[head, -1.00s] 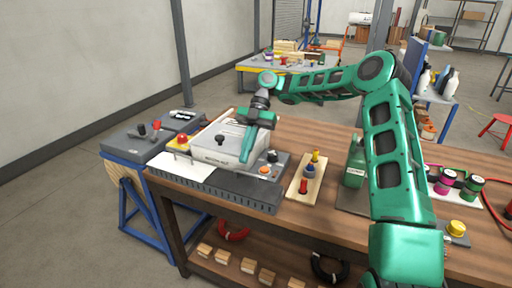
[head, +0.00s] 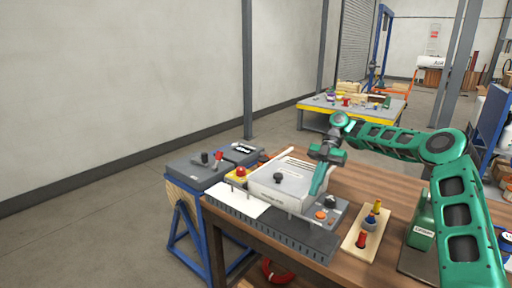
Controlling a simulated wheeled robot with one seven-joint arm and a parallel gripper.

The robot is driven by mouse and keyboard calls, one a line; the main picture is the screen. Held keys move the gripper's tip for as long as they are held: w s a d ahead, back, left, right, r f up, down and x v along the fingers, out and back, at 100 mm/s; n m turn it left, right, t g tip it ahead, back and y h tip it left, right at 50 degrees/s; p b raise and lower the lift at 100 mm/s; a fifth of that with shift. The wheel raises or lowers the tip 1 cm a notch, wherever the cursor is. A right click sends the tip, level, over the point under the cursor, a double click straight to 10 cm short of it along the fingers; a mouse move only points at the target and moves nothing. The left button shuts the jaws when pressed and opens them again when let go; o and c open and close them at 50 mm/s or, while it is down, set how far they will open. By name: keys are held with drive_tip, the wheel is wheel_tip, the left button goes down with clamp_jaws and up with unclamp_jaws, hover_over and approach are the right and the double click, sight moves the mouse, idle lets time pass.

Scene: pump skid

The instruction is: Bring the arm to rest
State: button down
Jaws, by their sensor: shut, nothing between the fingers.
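My gripper (head: 319,182) hangs from my green arm and points down beside the right side of a grey-white box (head: 280,187) with a black knob on its lid. The fingers look closed together, with nothing held. The fingertips are close to the box's right edge; I cannot tell whether they touch it. The arm reaches across from the right, over the wooden workbench (head: 389,187).
A control panel with an orange button (head: 320,215) lies right of the box. A grey panel with levers (head: 199,172) sits left on a blue stand. Floor at left is clear.

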drive_tip(key=s+r+m+t+h, duration=0.1)
drive_tip(key=s+r+m+h, duration=0.1)
drive_tip(key=s+m, duration=0.5)
drive_tip(key=s+r+m+t+h, duration=0.1)
drive_tip(key=s+r+m+h, duration=0.15)
drive_tip(key=s+m, duration=0.5)
drive_tip(key=s+d+m+t, duration=0.1)
drive_tip(key=s+d+m, duration=0.4)
drive_tip(key=s, duration=0.4)
drive_tip(key=s+d+f+m+t, duration=0.1)
drive_tip(key=s+d+m, duration=0.4)
drive_tip(key=s, duration=0.5)
drive_tip(key=s+d+m+t, duration=0.3)
drive_tip(key=s+d+m, duration=0.2)
drive_tip(key=s+m, duration=0.4)
drive_tip(key=shift+s+d+f+h, duration=0.2)
drive_tip(key=shift+s+f+h, duration=0.1)
drive_tip(key=shift+s+h, duration=0.2)
